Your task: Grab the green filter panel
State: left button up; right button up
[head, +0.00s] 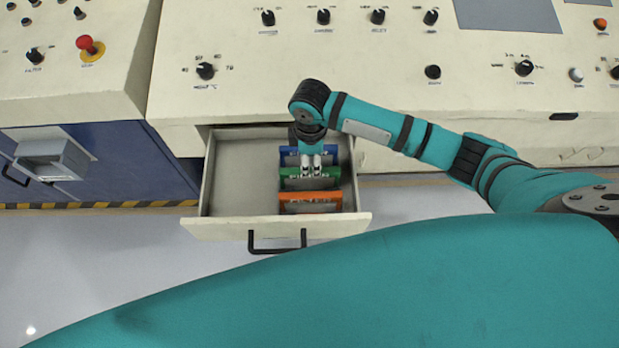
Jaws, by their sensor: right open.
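The green filter panel (293,183) stands in the open drawer (234,176), between a blue panel (289,154) behind it and an orange panel (311,197) in front. My right gripper (311,175) points down into the drawer from above. Its fingertips are at the green panel's top edge and hide part of that panel. The gripper is open; I cannot tell whether the fingers touch the panel. My left gripper is not in view.
The drawer's left part is empty. Its front has a black handle (277,248). The cream console (350,90) with several knobs rises behind the drawer. A blue cabinet (125,160) stands at the left, with a red button (86,43) on the console above it.

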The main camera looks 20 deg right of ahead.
aim_at(310, 181)
jog(key=shift+f+p, duration=0.45)
jog(key=shift+f, duration=2.5)
grip_shut()
